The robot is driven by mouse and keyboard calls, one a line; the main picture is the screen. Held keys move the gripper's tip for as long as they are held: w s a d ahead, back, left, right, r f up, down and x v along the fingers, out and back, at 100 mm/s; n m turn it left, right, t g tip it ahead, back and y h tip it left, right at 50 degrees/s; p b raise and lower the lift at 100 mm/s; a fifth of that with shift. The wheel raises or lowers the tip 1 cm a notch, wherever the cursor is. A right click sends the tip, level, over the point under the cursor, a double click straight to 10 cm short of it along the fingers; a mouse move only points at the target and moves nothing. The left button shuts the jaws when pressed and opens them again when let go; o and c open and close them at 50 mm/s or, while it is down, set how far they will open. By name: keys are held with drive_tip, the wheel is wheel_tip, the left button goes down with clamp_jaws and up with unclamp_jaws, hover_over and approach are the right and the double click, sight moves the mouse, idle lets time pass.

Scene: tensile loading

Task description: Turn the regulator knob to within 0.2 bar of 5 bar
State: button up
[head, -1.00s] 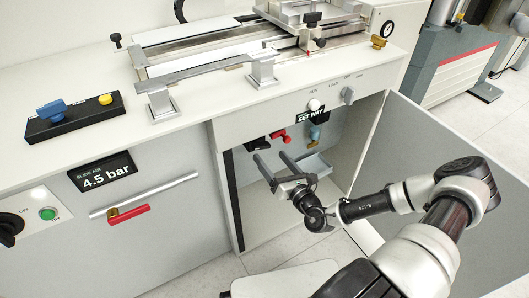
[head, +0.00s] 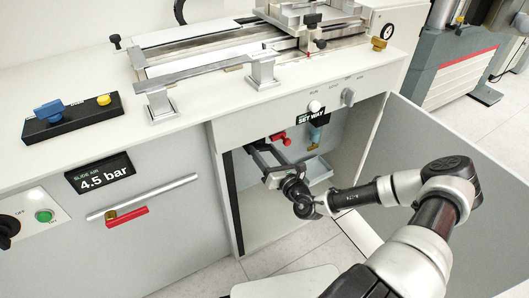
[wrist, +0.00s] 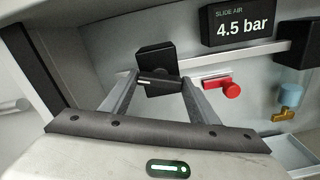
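The regulator knob (wrist: 158,80) is black with a pale pointer line lying nearly level, in front of a black square block (wrist: 155,52) on the cabinet's back wall. My gripper (wrist: 158,82) is open, with one finger on each side of the knob; I cannot tell whether they touch it. In the head view my gripper (head: 264,151) reaches into the open cabinet and largely hides the knob. The slide air display reads 4.5 bar in the wrist view (wrist: 241,27) and on the cabinet front in the head view (head: 100,175).
A red valve handle (wrist: 229,88) is just right of the knob. Farther right are a blue and brass fitting (wrist: 289,98) and a grey tray (wrist: 290,152). The cabinet door (head: 415,185) stands open on the right. The worktop (head: 215,110) is above the opening.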

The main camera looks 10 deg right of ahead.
drive_tip(key=shift+r+m+p, duration=0.3)
drive_tip(key=shift+r+p, duration=0.05)
drive_tip(key=shift+p, duration=0.6)
drive_tip(key=shift+r+m+p, duration=0.1)
drive_tip(key=shift+m+p, duration=0.4)
drive_tip(key=shift+p, duration=0.4)
drive_tip(key=shift+f+m+p, duration=0.2)
drive_tip(key=shift+m+p, duration=0.75)
drive_tip(key=shift+m, duration=0.05)
drive_tip(key=shift+f+m, duration=0.25)
drive_tip(key=shift+m, duration=0.45)
drive_tip(key=o, duration=1)
drive_tip(key=shift+o, duration=0.2)
drive_tip(key=shift+s, duration=0.1)
